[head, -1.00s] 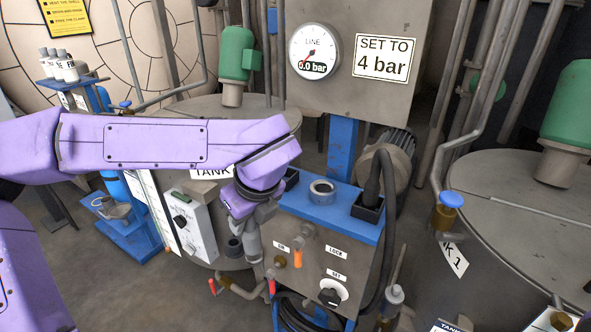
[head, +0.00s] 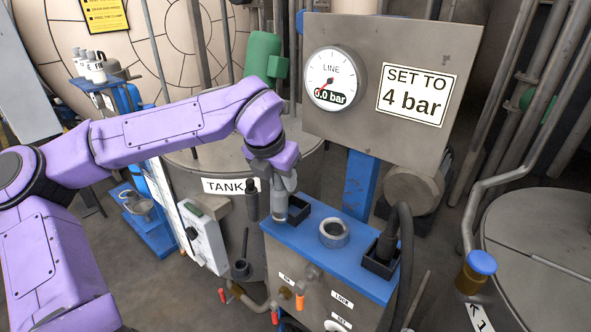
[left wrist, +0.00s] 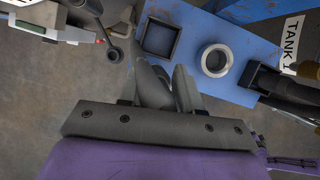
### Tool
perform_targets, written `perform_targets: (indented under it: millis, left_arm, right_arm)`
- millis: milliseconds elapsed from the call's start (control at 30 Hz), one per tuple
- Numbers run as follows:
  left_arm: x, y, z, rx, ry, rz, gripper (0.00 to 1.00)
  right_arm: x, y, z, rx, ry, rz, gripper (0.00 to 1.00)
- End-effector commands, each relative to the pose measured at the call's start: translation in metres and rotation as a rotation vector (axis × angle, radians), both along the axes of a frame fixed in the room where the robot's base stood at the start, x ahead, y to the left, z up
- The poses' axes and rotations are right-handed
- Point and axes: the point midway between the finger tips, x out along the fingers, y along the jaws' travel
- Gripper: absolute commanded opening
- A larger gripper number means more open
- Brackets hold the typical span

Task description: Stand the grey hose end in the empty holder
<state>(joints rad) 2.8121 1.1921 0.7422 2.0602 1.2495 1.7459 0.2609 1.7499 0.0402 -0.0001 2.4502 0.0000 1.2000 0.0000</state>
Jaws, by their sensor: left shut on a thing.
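My left gripper (head: 281,188) points down and is shut on the grey hose end (head: 279,208), which is mostly hidden by the fingers. The empty holder (head: 298,209) is a black square open-topped box at the left end of the blue bench top (head: 313,215). The gripper is at its left edge in the head view. In the left wrist view the empty holder (left wrist: 160,38) is just beyond the fingertips (left wrist: 168,80). I cannot tell how high the hose end is above it. My right gripper is not in view.
A loose grey ring (head: 334,232) lies mid-bench. A second black holder (head: 381,258) at the right bears a black hose (head: 404,225). A dark-gripped lever (head: 252,203) stands left of the gripper. The gauge (head: 334,79) reads 0.0 bar beside a "SET TO 4 bar" sign (head: 417,94).

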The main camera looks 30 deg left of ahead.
Motion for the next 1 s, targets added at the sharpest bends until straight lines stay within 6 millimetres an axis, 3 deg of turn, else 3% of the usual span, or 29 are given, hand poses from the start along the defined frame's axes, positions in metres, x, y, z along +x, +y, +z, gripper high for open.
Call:
perform_targets:
  millis: [200, 433, 633, 967, 1000]
  left_arm:
    - [0.038, 0.004, 0.002, 0.002, 0.000, 0.001, 0.00]
    - [0.060, 0.005, 0.002, 0.001, 0.001, 0.000, 0.00]
    - [0.058, 0.005, -0.032, -0.001, -0.001, 0.000, 0.00]
    - [0.058, 0.005, -0.039, 0.000, -0.002, 0.001, 0.00]
    - [0.058, 0.005, -0.039, 0.000, -0.001, 0.001, 0.36]
  right_arm:
    - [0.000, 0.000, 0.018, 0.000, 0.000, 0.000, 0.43]
    - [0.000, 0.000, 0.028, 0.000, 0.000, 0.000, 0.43]
    - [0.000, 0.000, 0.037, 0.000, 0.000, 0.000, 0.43]
    - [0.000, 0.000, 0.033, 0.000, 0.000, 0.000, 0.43]
    - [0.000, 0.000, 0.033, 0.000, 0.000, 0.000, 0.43]
